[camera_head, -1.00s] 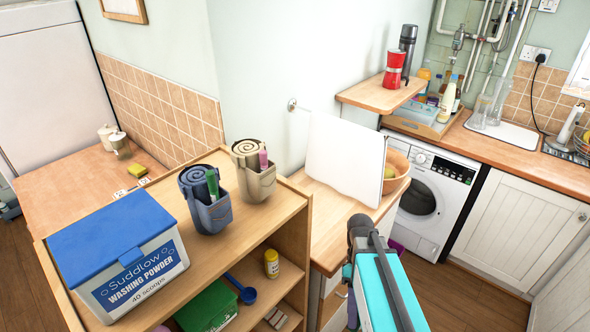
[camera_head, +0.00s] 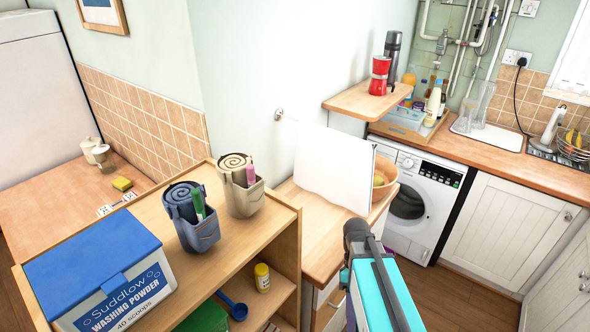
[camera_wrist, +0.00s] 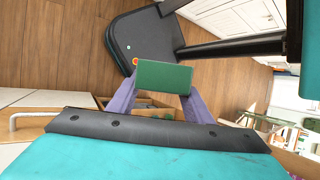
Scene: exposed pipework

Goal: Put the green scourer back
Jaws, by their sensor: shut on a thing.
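The green scourer (camera_wrist: 164,77) is a flat dark green block in the wrist view. My gripper (camera_wrist: 163,92) has purple fingers, one at each side of the scourer, and is shut on it. The scourer is held in the air, with wooden floor showing behind it. In the head view my teal arm reaches in at the bottom right, but my gripper and the scourer are hidden there.
A wooden shelf unit (camera_head: 262,228) bears a washing powder tub (camera_head: 100,270), a blue-grey pot (camera_head: 195,232) and a beige pot (camera_head: 241,197). A yellow and green sponge (camera_head: 122,184) lies on the left counter.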

